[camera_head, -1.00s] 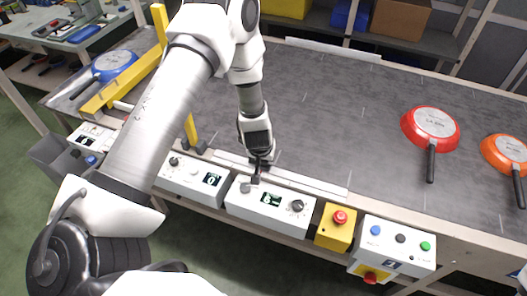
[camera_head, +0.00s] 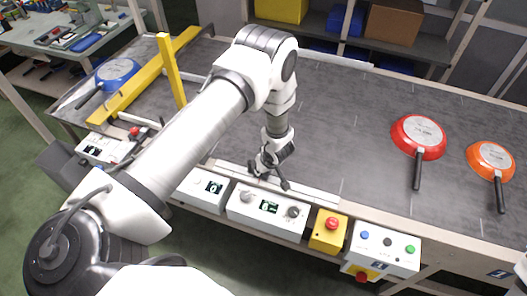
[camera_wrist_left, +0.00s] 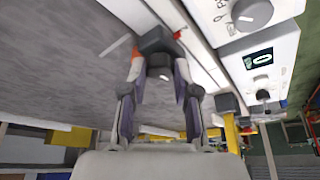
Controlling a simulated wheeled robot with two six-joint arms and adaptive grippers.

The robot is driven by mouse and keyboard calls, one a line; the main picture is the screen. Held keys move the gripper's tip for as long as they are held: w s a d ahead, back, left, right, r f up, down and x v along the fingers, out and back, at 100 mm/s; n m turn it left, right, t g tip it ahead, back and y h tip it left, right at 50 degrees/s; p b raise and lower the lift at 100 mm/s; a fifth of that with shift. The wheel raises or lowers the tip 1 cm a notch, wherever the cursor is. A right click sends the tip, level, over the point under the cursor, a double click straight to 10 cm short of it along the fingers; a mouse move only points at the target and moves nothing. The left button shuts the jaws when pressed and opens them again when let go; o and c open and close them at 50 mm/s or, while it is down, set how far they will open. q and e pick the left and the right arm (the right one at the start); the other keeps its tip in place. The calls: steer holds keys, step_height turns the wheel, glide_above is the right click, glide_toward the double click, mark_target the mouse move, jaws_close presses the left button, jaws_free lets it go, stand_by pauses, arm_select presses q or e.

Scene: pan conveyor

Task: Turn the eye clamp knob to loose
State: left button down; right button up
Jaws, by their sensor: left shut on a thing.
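My left gripper (camera_head: 268,178) hangs over the rail just behind the middle white control box (camera_head: 266,219), apart from its knobs. The middle box has a grey left knob (camera_head: 247,197), a display and a dark right knob (camera_head: 293,212). The left knob also shows large in the wrist view (camera_wrist_left: 252,13). The left white box (camera_head: 203,190) shows a 0; its dark knob appears in the wrist view (camera_wrist_left: 262,95). Knob labels are not readable, so I cannot tell which is the eye clamp knob.
A red pan (camera_head: 418,135) and an orange pan (camera_head: 490,158) lie on the grey conveyor (camera_head: 340,130); a blue pan (camera_head: 118,72) is far left. A yellow post (camera_head: 171,70) stands left of my arm. A yellow emergency-stop box (camera_head: 328,231) and button box (camera_head: 383,249) stand right.

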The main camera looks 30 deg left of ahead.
stand_by(0.4)
arm_select(q)
steer(key=c, duration=0.9)
jaws_free()
steer(key=shift+o, duration=0.2)
steer(key=v, duration=1.2)
steer(key=shift+f, duration=0.1)
